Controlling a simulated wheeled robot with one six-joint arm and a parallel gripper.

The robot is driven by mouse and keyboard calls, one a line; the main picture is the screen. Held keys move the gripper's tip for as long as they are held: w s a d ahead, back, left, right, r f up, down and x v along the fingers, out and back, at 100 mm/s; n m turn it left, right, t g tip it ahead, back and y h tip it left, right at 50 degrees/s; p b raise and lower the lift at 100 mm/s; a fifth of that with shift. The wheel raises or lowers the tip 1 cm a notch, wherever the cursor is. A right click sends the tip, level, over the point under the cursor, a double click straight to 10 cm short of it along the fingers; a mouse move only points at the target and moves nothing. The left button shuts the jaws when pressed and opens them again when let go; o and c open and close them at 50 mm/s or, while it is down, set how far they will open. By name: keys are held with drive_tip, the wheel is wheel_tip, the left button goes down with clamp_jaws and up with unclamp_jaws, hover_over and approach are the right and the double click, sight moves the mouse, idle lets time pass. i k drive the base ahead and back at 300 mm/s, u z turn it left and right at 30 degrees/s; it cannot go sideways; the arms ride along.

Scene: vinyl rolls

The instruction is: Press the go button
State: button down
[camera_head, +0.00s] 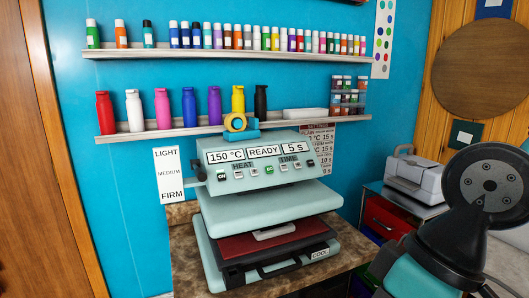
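A pale teal heat press (262,200) stands on a brown speckled counter. Its panel reads 150 °C, READY and 5 s, with HEAT and TIME labels. The green go button (269,170) sits in the lower middle of the panel, between the HEAT and TIME buttons. A white-and-dark ON button (222,177) is at the panel's left. Nothing covers the go button. My arm shows at the lower right, well apart from the press. My gripper itself cannot be made out in this view.
A pressure chart (170,177) hangs left of the press. A white machine (415,177) stands on a cabinet at right. The space before the panel is clear.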

sight(269, 170)
drive_tip(key=u, duration=0.45)
drive_tip(key=k, duration=0.6)
drive_tip(key=u, duration=0.75)
drive_tip(key=i, duration=0.7)
drive_tip(key=z, duration=0.85)
drive_tip(key=i, duration=0.35)
drive_tip(key=z, duration=0.35)
